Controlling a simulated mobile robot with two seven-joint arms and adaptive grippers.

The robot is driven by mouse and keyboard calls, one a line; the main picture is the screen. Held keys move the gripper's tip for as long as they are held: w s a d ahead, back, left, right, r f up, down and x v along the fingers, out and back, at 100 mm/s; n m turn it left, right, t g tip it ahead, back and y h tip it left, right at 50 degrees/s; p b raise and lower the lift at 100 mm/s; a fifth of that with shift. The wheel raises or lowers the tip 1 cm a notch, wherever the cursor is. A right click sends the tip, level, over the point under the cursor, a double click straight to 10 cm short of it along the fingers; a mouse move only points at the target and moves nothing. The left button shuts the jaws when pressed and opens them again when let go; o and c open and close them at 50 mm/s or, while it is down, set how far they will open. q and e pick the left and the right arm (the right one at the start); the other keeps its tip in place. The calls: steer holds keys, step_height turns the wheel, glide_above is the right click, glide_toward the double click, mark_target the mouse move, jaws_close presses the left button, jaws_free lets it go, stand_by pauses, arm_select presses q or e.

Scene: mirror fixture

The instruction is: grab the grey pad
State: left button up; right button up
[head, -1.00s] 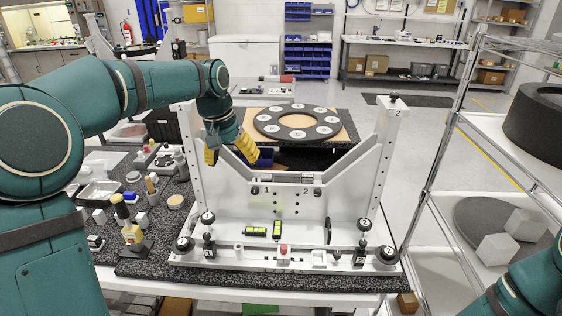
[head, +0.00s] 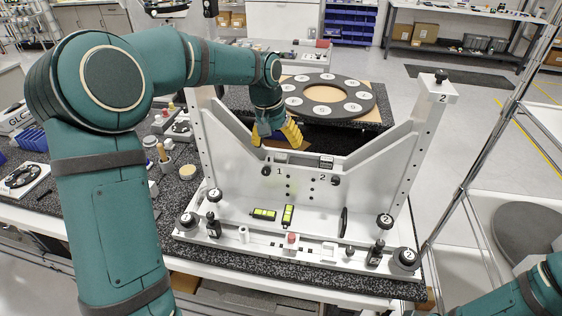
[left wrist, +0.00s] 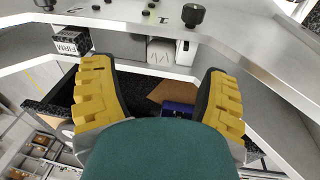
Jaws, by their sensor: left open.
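A grey pad (head: 281,158) sits on the ledge of the white fixture (head: 240,160), beside the mark 1. In the left wrist view the pad (left wrist: 161,52) shows between my fingers, a little beyond them. A darker block (head: 326,161) by the mark 2 appears to be the one lettered FIRM in the left wrist view (left wrist: 72,40). My left gripper (head: 278,138), with yellow fingers, is open and empty just above and behind the grey pad; contact cannot be told. My right gripper is out of view; only part of that arm shows at the lower right.
The fixture's sloped sides and upright posts flank the ledge. Black knobs and green-yellow levels (head: 263,214) sit on its lower base. A round dark plate with numbered discs (head: 365,98) lies on a table behind. A wire rack (head: 490,150) stands at the right.

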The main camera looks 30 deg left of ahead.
mark_target(280, 155)
arm_select(q)
steer(key=f, duration=0.2)
steer(key=w+f, duration=0.1)
steer(key=f, duration=0.2)
steer(key=shift+w+d+f, duration=0.1)
steer(key=shift+f, duration=0.15)
steer(key=c, duration=1.3)
